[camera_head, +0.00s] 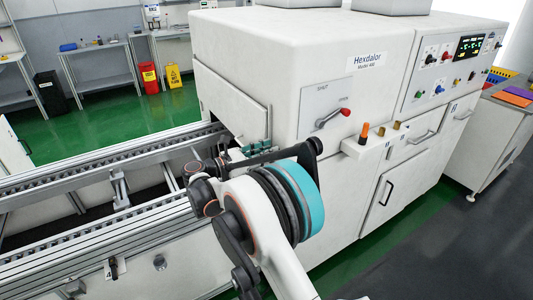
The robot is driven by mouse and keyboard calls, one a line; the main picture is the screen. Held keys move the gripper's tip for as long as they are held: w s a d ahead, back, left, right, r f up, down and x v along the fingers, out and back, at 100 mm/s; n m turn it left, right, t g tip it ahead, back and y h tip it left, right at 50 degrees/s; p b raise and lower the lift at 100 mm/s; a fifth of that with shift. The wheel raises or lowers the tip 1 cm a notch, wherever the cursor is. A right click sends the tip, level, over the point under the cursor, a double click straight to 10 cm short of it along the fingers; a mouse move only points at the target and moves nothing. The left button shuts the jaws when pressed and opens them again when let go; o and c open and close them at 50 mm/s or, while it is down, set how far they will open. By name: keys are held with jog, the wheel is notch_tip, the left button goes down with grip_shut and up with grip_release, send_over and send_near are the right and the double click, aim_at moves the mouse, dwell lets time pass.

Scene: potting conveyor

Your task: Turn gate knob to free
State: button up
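A small dark knob or lever on a pale plate (114,268) is on the conveyor's front side at lower left; its marks are too small to read. A round grey fitting (160,262) is to its right. I cannot tell for certain which is the gate knob, and no "free" mark is legible. My arm, with a teal band, rises at centre in front of the machine. Its dark end parts, where my gripper is, are near the conveyor's edge, above and right of these fittings. The fingers are not clearly distinguishable, and nothing held can be made out.
The white Hexdalor machine (250,45) stands behind my arm. Its red-tipped lever (333,117) points right, on a plate with "SHUT" at left. An orange-topped item (364,133) stands on its ledge. The conveyor (90,180) runs left. Dark floor (440,250) is clear at right.

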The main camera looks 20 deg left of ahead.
jog(key=shift+d, duration=0.1)
grip_shut()
jog(key=shift+m, duration=0.4)
jog(key=m, duration=0.5)
jog(key=d+f+m+b, duration=0.1)
jog(key=m, duration=0.5)
jog(key=s+m, duration=0.1)
jog(key=m, duration=0.5)
jog(key=shift+d+f, duration=0.15)
jog(key=shift+f, duration=0.25)
dwell(0.3)
